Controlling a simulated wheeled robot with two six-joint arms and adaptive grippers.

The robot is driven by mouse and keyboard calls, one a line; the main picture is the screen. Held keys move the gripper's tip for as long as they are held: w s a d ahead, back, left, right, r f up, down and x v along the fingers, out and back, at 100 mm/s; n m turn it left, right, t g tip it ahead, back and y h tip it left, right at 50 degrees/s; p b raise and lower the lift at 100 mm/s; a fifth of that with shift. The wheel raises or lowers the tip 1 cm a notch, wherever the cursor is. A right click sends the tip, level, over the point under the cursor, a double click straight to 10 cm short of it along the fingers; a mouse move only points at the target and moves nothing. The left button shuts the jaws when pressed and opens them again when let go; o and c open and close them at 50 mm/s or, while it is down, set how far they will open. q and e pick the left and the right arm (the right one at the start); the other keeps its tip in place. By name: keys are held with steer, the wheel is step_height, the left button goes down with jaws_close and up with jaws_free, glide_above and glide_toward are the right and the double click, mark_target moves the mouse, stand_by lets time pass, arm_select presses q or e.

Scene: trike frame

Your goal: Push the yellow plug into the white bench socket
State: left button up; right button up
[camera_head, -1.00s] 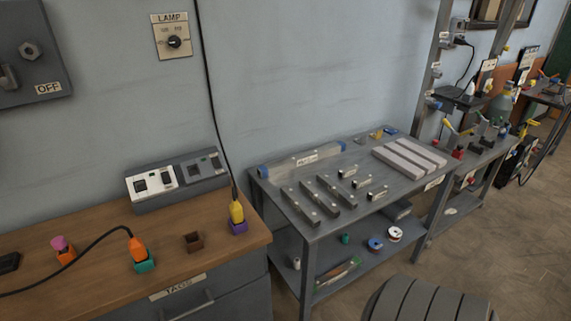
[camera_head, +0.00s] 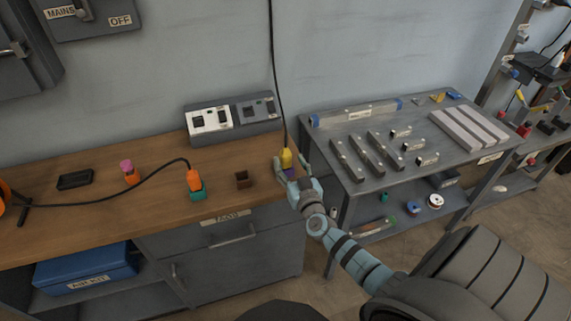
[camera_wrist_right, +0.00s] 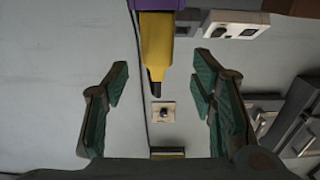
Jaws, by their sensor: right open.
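The yellow plug (camera_head: 286,157) stands upright in a purple holder (camera_head: 290,173) near the bench's right front corner, a black cord rising from its top. In the right wrist view the plug (camera_wrist_right: 155,50) and purple holder (camera_wrist_right: 158,4) appear upside down. My right gripper (camera_head: 296,172) is at the plug; the wrist view shows its fingers (camera_wrist_right: 161,80) open, one on either side with gaps. The white socket panel (camera_head: 210,120) is on a grey sloped unit at the bench's back and shows at the wrist view's upper right (camera_wrist_right: 236,26). My left gripper is not in view.
An empty brown holder (camera_head: 242,180), an orange plug (camera_head: 194,181) in a teal holder and a pink-topped orange piece (camera_head: 130,172) stand left of the yellow plug. A metal table (camera_head: 345,200) with bars stands right. Wood around the socket unit's front is clear.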

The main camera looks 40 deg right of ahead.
mark_target(287, 157)
steer(key=b+x, duration=0.3)
steer(key=x, duration=0.2)
steer(key=shift+d+f, duration=0.2)
steer(key=shift+w, duration=0.2)
steer(key=shift+s+r, duration=0.1)
jaws_close()
